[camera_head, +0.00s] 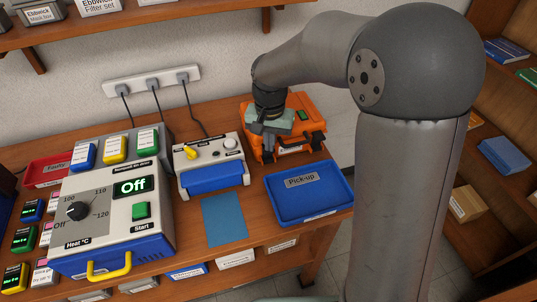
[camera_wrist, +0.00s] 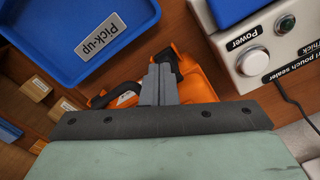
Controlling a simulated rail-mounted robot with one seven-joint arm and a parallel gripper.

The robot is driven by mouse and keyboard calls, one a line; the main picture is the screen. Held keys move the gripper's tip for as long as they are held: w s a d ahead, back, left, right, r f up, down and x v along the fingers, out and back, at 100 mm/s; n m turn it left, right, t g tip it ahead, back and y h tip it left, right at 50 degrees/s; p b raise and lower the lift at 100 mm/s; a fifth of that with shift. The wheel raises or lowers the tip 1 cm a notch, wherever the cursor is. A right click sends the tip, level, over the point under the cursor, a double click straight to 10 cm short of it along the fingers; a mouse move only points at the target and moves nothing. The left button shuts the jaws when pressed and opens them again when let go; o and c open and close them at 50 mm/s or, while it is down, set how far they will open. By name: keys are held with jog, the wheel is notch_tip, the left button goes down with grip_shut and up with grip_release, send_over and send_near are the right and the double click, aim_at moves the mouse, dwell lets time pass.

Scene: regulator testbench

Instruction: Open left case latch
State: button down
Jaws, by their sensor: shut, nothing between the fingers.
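The orange case (camera_head: 309,104) stands at the back right of the bench, with its lid down. My gripper (camera_head: 268,140) is over the case's front left part in the head view and hides much of that side. In the wrist view the case (camera_wrist: 195,84) is partly hidden behind my gripper (camera_wrist: 160,72). The fingers are together and empty. A black left latch (camera_wrist: 168,56) shows just beyond the fingertips; I cannot tell whether they touch. The black handle (camera_wrist: 119,97) is beside the fingers. The right latch (camera_head: 317,141) shows dark on the case front in the head view.
The blue Pick-up tray (camera_head: 327,198) lies in front of the case. The pouch sealer (camera_head: 219,150) stands close to the left. The heater box (camera_head: 150,215) reads Off. A blue mat (camera_head: 224,219) lies flat. A shelf (camera_head: 150,14) hangs above.

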jog(key=shift+s+f, duration=0.15)
jog(key=shift+f, duration=0.1)
jog(key=shift+s+d+f+b, duration=0.3)
jog(key=shift+s+f+b, duration=0.4)
jog(key=shift+s+b, duration=0.15)
jog(key=shift+s, duration=0.15)
jog(key=shift+s+d+f+b, duration=0.15)
jog(key=shift+s+f+b, duration=0.15)
jog(key=shift+s+b, duration=0.1)
jog(key=shift+s+d+f, duration=0.15)
jog(key=shift+s+f, duration=0.05)
jog(key=shift+s+r, duration=0.1)
jog(key=shift+s+d+r+b, duration=0.15)
jog(key=shift+s+d, duration=0.1)
jog(key=shift+s, duration=0.7)
jog(key=shift+s+d+b, duration=0.15)
jog(key=shift+s+d, duration=0.1)
jog(key=shift+s, duration=0.65)
notch_tip(320, 180, up, 9)
jog(key=p, duration=0.7)
